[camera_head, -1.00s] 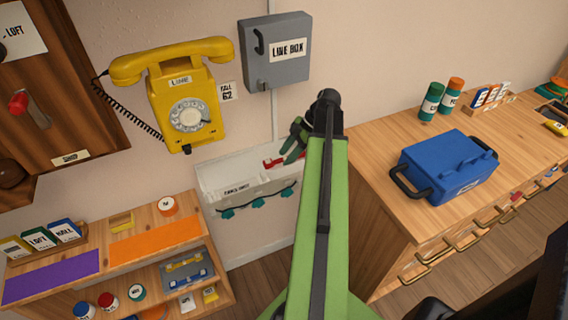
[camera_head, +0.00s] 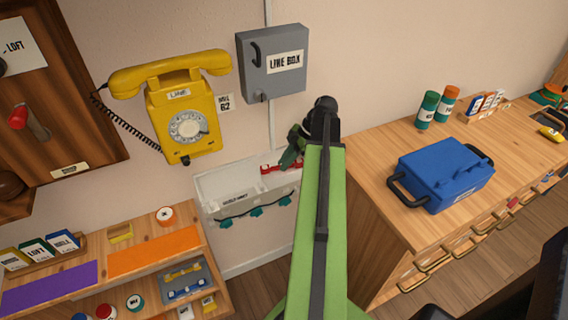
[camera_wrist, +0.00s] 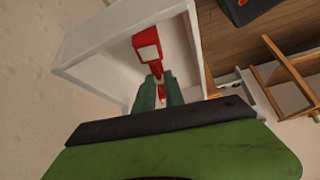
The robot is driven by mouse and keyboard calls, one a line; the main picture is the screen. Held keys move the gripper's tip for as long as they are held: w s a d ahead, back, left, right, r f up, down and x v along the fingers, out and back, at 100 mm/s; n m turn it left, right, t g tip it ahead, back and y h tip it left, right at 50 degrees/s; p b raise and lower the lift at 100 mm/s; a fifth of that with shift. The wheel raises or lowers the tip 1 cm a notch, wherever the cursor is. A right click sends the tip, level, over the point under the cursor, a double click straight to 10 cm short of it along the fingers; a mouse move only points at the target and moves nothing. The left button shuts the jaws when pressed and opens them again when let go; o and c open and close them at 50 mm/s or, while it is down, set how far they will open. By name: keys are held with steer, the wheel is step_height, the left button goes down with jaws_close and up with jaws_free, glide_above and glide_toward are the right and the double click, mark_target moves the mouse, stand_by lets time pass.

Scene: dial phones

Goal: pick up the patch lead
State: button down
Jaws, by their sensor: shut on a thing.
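The red patch lead (camera_head: 268,169) has a white-faced part and lies within the white wall bin (camera_head: 207,184), below the line box. It also shows in the wrist view as a red piece with a pale face (camera_wrist: 146,42). My gripper (camera_head: 286,163) reaches down into the bin. Its green fingers (camera_wrist: 158,80) are shut on the near red end of the lead. The part between the fingertips is mostly hidden.
The bin's white walls stand close around my gripper, and a dark cord with teal pieces (camera_head: 257,212) hangs on its front. The grey line box (camera_head: 271,85) and yellow phone (camera_head: 183,105) are above. A wooden counter (camera_head: 385,150) with a blue case (camera_head: 442,172) stands right.

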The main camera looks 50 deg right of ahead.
step_height(320, 180, up, 4)
steer(key=p, duration=0.3)
steer(key=shift+f, duration=0.1)
steer(key=s+d+r+p, duration=0.3)
steer(key=s+r+p, duration=0.3)
steer(key=s, duration=0.5)
steer(key=shift+s+r, duration=0.15)
steer(key=shift+r, duration=0.05)
